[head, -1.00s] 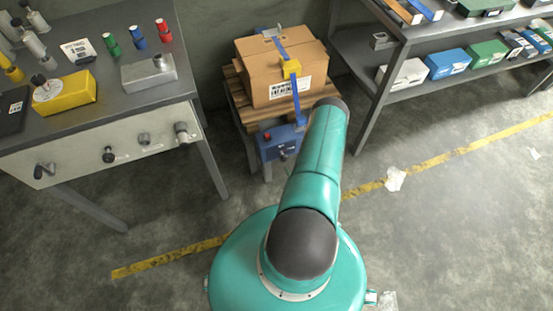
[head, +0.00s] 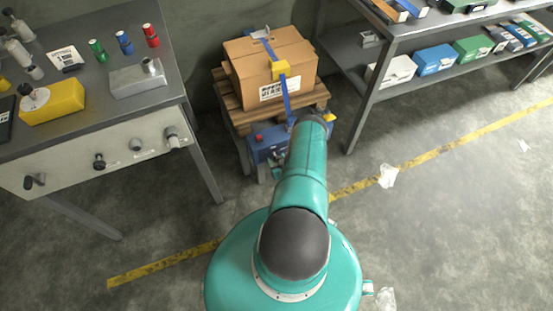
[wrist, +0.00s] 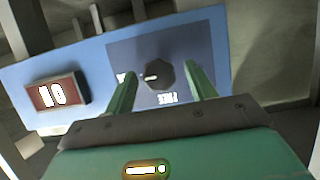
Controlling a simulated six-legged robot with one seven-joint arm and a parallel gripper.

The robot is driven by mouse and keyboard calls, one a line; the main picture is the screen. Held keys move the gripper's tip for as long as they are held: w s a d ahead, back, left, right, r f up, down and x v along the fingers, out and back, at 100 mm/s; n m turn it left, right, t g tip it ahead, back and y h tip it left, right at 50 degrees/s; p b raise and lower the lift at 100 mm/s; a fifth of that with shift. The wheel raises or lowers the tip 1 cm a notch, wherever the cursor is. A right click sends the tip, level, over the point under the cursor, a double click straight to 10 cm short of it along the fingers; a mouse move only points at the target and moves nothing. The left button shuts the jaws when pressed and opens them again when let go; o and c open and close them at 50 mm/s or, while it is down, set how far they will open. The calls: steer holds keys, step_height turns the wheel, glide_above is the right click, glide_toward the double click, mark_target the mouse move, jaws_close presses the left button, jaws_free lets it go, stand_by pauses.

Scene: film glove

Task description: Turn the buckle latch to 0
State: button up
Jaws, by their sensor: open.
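The wrist view shows a blue panel (wrist: 98,62) with a dark, many-sided knob (wrist: 160,72) on a darker blue field. The knob carries a light pointer mark toward its left side. White labels sit left of and below the knob, too blurred to read surely. A red display (wrist: 57,93) at left seems to read 10. My gripper (wrist: 162,80) is open, its green fingers either side of the knob; contact cannot be told. My arm hides part of the blue unit (head: 263,148).
The carton rests on a wooden pallet (head: 237,117). A workbench (head: 95,92) with spools and a yellow block (head: 52,103) stands at left. A shelf rack (head: 385,85) with boxes stands at right. The floor at right is mostly clear.

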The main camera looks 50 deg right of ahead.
steer(key=shift+w+d+f, duration=0.2)
steer(key=shift+w+d, duration=0.1)
steer(key=shift+w, duration=0.2)
steer(key=shift+c, duration=0.2)
steer(key=c, duration=0.9)
